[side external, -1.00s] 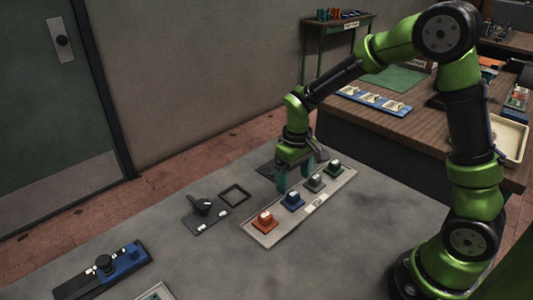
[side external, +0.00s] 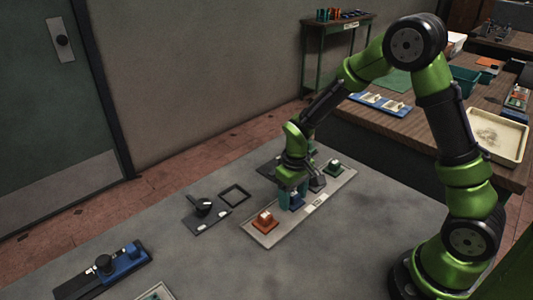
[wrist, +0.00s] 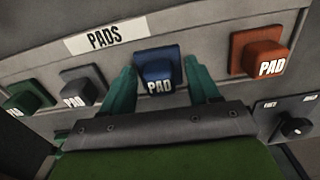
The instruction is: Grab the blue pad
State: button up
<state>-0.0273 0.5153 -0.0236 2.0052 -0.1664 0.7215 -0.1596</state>
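The blue pad (wrist: 157,70) has a square base and a raised block lettered PAD. It sits in the tray (side external: 318,211), between an orange pad (side external: 265,221) and a grey pad (side external: 317,184). In the wrist view my gripper (wrist: 160,80) has its two teal fingers apart, one on each side of the blue pad. A gap seems to show beside the block, and I cannot tell any contact. In the side view my gripper (side external: 292,194) is down at the blue pad (side external: 297,204) and partly hides it.
A green pad (side external: 334,167) sits at the tray's far end. A blue and black device (side external: 122,262) lies at the front left. The grey table between them is clear.

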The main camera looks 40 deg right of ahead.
jog(key=c, duration=0.7)
jog(key=shift+o, duration=0.2)
jog(key=shift+r, duration=0.1)
